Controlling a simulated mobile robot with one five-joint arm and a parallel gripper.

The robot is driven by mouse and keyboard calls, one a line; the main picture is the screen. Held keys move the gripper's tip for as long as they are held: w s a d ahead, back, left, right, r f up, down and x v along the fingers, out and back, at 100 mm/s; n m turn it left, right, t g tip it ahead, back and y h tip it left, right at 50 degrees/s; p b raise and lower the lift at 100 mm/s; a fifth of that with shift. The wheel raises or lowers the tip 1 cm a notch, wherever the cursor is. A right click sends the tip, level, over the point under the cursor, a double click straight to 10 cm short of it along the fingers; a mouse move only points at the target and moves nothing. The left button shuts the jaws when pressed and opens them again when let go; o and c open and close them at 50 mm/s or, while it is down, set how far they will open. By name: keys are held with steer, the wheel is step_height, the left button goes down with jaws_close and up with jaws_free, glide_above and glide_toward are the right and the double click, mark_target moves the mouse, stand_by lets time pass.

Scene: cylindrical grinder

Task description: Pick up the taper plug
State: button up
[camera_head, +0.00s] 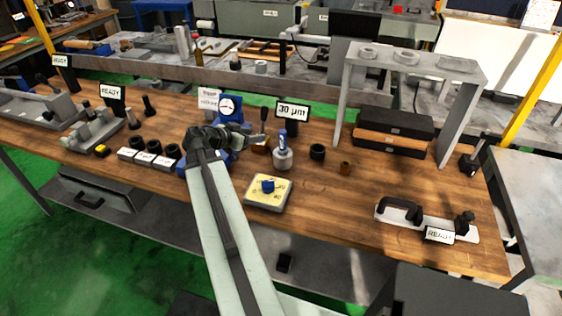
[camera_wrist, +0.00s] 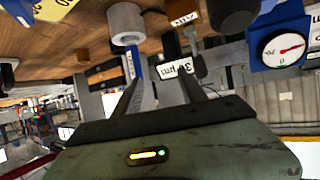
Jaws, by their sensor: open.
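My gripper (camera_head: 240,136) is over the middle of the bench in the head view, in front of a blue dial gauge (camera_head: 229,108). In the wrist view its two dark fingers (camera_wrist: 158,80) are spread, with nothing held between them. A grey cylinder with a blue upper part (camera_head: 283,158) stands upright on the bench just right of my gripper; it may be the taper plug, but I cannot tell for sure. It appears inverted in the wrist view (camera_wrist: 127,24), close to the left finger and apart from it. A dark handle (camera_head: 263,121) stands behind the gripper.
A yellow-topped block (camera_head: 268,192) lies in front. A dark ring (camera_head: 317,152) and small brown cylinder (camera_head: 345,168) stand to the right. The "30 µm" sign (camera_head: 292,111) is behind. A grey raised stand (camera_head: 414,64) rises at the back right. Bare wood lies right of the yellow block.

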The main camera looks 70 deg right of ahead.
mark_target(280, 134)
steer(key=shift+m+g, duration=0.7)
steer(key=shift+g, duration=0.1)
steer(key=s+d, duration=0.1)
steer(key=s, duration=0.1)
steer(key=s+d, duration=0.1)
steer(key=s, duration=0.1)
steer(key=s+d, duration=0.1)
steer(key=s, duration=0.2)
steer(key=shift+d+f+b, duration=0.3)
steer(key=shift+b, duration=0.1)
steer(key=shift+f+b+x, duration=0.2)
steer(key=shift+b+x, duration=0.7)
steer(key=shift+x, duration=1.05)
steer(key=shift+f+b+x, duration=0.25)
steer(key=shift+b+x, duration=0.65)
steer(key=shift+x, duration=1)
steer(key=shift+w+a, duration=0.15)
steer(key=shift+a, duration=0.05)
jaws_close()
